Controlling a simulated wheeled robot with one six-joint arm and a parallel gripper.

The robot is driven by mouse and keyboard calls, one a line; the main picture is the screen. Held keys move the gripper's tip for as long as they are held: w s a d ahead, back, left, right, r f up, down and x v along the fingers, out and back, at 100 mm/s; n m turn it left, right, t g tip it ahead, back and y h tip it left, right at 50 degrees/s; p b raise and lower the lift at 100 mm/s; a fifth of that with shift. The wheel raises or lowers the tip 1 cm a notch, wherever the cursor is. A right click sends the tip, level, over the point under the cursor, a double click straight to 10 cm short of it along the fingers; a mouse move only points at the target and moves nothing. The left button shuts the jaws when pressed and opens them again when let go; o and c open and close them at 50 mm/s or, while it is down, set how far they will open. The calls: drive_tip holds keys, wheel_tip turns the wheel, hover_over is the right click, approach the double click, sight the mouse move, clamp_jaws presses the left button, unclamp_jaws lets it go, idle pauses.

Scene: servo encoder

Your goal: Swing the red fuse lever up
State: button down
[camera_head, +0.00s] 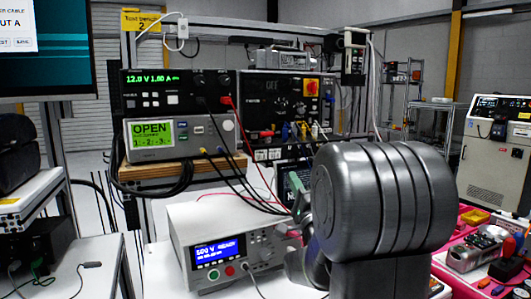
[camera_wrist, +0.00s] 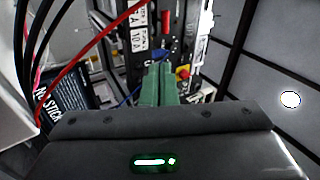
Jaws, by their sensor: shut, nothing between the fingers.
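My gripper (camera_wrist: 159,72) shows in the wrist view as two green fingers pressed together, with nothing between them. A red part (camera_wrist: 166,21), which looks like the red fuse lever, stands out above the fingertips, a little to the right. A white label reading FUSE 10 A (camera_wrist: 138,27) is just left of it. The fingertips appear below the red part in the picture; I cannot tell whether they touch anything. In the head view my dark arm covers much of this area, and I cannot make out the lever there.
A blue-screened instrument (camera_head: 228,245) stands on the white bench, left of my arm. Stacked instruments (camera_head: 180,138) sit on a wooden shelf above it. Black and red cables (camera_wrist: 85,65) hang close by on the left in the wrist view. A pink tray (camera_head: 466,275) lies at the right.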

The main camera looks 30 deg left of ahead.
drive_tip(key=a+y, duration=0.1)
drive_tip(key=a, duration=0.1)
drive_tip(key=p, duration=0.3)
approach(267, 133)
drive_tip(key=x, duration=0.6)
drive_tip(key=shift+w+a+f+g, duration=0.2)
drive_tip(key=shift+w+a+g, duration=0.05)
drive_tip(key=shift+g, duration=0.05)
drive_tip(key=shift+r, duration=0.1)
drive_tip(key=shift+d+r+p, duration=0.1)
drive_tip(key=shift+r+p, duration=0.25)
drive_tip(key=shift+p, duration=0.35)
